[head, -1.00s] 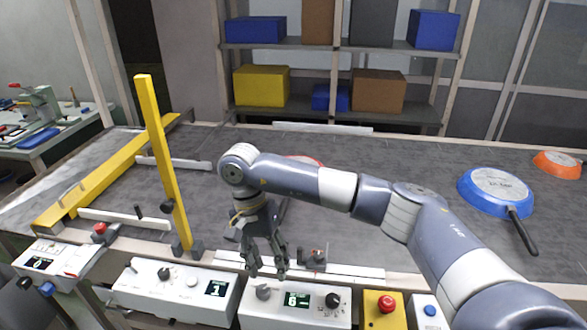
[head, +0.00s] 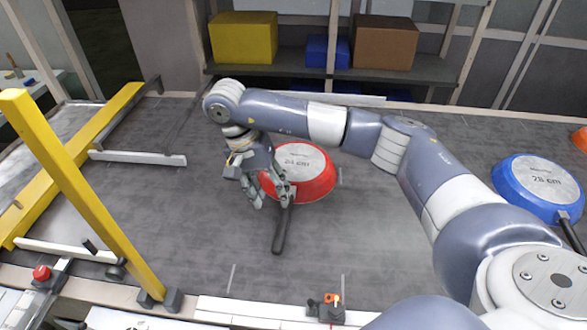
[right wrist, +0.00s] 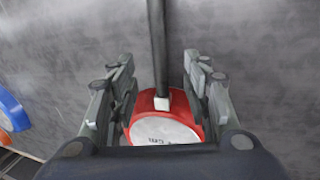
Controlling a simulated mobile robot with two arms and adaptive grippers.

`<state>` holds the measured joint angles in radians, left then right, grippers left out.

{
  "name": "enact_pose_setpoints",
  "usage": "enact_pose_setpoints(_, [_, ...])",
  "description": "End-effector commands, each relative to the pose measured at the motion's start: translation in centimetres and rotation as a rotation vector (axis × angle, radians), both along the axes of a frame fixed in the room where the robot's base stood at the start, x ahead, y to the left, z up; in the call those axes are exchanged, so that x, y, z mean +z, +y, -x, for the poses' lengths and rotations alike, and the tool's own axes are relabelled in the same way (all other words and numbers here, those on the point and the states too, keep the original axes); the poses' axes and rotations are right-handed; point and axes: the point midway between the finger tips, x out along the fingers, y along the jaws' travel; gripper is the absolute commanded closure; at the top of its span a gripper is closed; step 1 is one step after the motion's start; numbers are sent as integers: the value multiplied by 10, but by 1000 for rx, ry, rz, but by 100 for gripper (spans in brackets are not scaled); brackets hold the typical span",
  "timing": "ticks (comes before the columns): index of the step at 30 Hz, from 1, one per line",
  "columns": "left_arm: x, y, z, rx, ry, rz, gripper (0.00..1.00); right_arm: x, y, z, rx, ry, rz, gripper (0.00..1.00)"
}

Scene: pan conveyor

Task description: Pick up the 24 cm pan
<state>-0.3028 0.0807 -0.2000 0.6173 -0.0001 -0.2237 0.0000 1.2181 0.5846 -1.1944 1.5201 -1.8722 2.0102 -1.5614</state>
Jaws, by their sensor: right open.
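The red pan (head: 312,190) lies bottom up on the grey conveyor, marked 24 cm on its base. Its dark handle (head: 279,232) points toward the front. My right gripper (head: 272,202) is open and hangs at the handle's root, covering the pan's left edge in the head view. In the right wrist view, the gripper (right wrist: 158,62) has one finger on each side of the handle (right wrist: 157,40), with gaps to both. The red pan (right wrist: 165,128) shows there between the fingers, partly hidden by the gripper's body. My left gripper is not in view.
A blue pan (head: 537,186) marked 28 cm lies at the right, and an orange pan (head: 581,138) is cut off at the right edge. A yellow post (head: 75,190) stands at the left. A small orange-lit device (head: 327,307) sits at the front edge. The belt left of the handle is clear.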

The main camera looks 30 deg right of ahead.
Motion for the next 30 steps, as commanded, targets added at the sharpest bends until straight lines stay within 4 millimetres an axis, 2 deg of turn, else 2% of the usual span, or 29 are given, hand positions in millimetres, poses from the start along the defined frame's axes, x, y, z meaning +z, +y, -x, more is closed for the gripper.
enact_pose_setpoints(3, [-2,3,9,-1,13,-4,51,-19,-4,4,0,3,-1,56])
enact_pose_setpoints(8, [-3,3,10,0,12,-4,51,-33,-7,7,-1,2,-1,56])
enact_pose_setpoints(14, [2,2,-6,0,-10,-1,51,-42,-10,8,-1,2,-1,56])
enact_pose_setpoints(18, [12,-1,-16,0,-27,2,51,-59,-16,11,-2,5,-1,56])
enact_pose_setpoints(22, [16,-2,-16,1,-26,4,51,-77,-19,13,-2,3,0,56])
enact_pose_setpoints(30, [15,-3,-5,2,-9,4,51,-86,-21,14,0,0,0,56])
